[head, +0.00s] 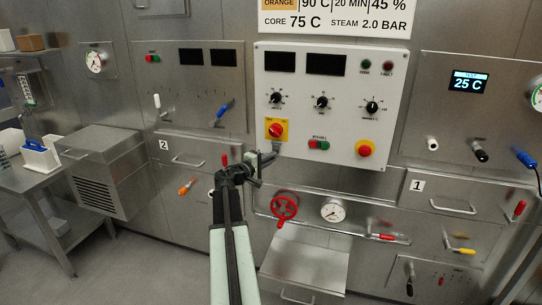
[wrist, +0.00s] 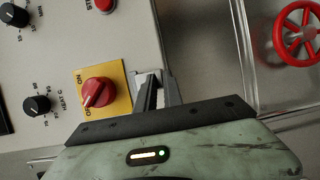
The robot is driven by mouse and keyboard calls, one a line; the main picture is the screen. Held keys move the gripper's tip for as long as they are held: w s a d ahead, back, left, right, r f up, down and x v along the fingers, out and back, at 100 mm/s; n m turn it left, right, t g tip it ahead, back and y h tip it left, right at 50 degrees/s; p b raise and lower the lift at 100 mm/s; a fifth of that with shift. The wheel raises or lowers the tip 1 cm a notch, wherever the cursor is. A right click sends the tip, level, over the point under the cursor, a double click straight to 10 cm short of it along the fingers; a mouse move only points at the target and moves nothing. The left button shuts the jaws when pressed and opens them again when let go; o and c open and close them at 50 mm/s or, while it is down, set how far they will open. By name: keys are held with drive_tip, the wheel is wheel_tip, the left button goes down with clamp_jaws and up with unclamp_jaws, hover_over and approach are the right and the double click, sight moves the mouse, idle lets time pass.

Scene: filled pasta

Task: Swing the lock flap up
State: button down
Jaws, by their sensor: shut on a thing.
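The red rotary switch (head: 276,130) on its yellow plate sits at the lower left of the white control panel. It also shows in the wrist view (wrist: 97,92). A small grey metal flap (wrist: 141,79), which looks like the lock flap, is beside the yellow plate in the wrist view. My gripper (wrist: 162,78) is shut on this flap; the dark fingers cover much of it. In the head view my gripper (head: 268,158) is at the panel's lower left edge, just below the switch. The flap's exact tilt is hard to tell.
A red handwheel (head: 284,207) and a gauge (head: 334,212) are below. A drawer handle (head: 188,161) is to the left.

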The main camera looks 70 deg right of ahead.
drive_tip(key=r+n+y+p, duration=0.1)
drive_tip(key=y+p, duration=0.3)
drive_tip(key=p, duration=0.5)
drive_tip(key=r+n+y+p, duration=0.1)
drive_tip(key=r+y+p, duration=0.2)
drive_tip(key=y+p, duration=0.2)
drive_tip(key=a+r+n+t+y+p, duration=0.1)
drive_tip(key=r+y+p, duration=0.2)
drive_tip(key=p, duration=0.9)
drive_tip(key=shift+r+n+y+p, duration=0.1)
drive_tip(key=shift+n+y+p, duration=0.2)
drive_tip(key=shift+y, duration=0.5)
drive_tip(key=c, duration=1.5)
unclamp_jaws()
drive_tip(key=shift+a, duration=0.1)
drive_tip(key=shift+r, duration=0.1)
